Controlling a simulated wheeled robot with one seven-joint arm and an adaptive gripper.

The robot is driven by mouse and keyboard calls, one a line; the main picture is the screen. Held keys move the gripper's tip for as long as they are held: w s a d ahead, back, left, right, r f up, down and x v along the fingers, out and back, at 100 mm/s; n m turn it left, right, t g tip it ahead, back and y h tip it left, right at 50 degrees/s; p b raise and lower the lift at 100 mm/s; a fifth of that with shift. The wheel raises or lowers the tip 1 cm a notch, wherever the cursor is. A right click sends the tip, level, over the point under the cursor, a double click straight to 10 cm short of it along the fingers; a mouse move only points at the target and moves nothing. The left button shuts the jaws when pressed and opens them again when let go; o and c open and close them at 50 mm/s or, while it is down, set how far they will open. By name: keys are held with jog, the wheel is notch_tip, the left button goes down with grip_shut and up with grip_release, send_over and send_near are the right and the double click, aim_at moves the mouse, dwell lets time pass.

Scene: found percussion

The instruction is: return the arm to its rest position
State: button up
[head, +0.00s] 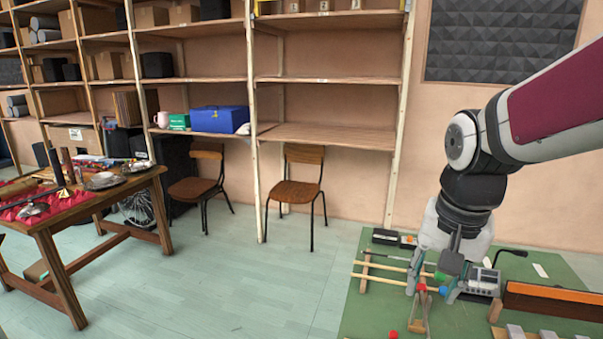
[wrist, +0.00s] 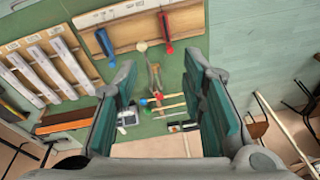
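My arm comes in from the right in the head view and points down over a green-topped table (head: 375,320). My gripper (head: 432,292) is above the table, with its fingers apart. In the wrist view my gripper (wrist: 160,78) is open, with a wide gap and nothing held between the fingers. Through the gap I see sticks, a red ball-like tip (wrist: 144,102) and a wooden forked piece (wrist: 156,80) lying lower on the table. My gripper appears clear of them, though the exact height is hard to tell.
A grey device (head: 483,281) and a wooden bar instrument (head: 553,298) are near my gripper on the right. A wooden table (head: 62,225) with items stands at left. Two chairs (head: 297,190) stand before tall shelves (head: 330,135). Floor (head: 270,290) between the tables is clear.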

jog(key=s+r+n+t, duration=0.1)
jog(key=s+n, duration=0.2)
jog(key=s, duration=0.5)
jog(key=s+a+r+n+t, duration=0.1)
jog(key=s+r+n, duration=0.1)
jog(key=s, duration=0.6)
jog(key=shift+a+r+n+p, duration=0.15)
jog(key=shift+n+p, duration=0.25)
jog(key=shift+n, duration=0.2)
